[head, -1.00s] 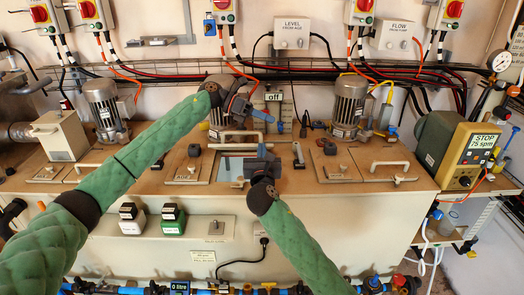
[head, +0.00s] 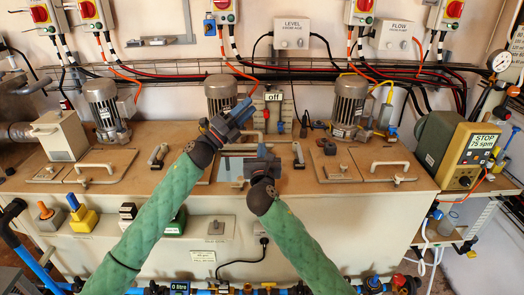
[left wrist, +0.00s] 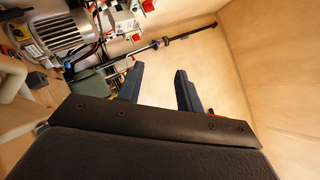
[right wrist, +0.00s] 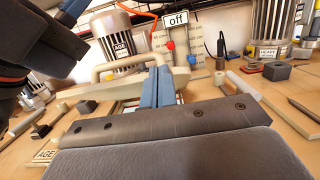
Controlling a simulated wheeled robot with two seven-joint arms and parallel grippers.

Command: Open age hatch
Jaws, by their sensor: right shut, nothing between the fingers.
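The age hatch is mostly hidden behind my grippers in the head view. A pale bluish patch (head: 230,166), which looks like its opening, shows beside my right gripper (head: 264,165). My left gripper (head: 234,113) is above and left of the right one. Its fingers (left wrist: 160,72) are apart with nothing between them.
Closed hatches with handles lie to the left (head: 98,168) and right (head: 388,164). Motors stand behind, including the left motor (head: 105,108) and right motor (head: 349,105). A pump marked STOP (head: 462,155) stands at the right end. My two grippers are close together.

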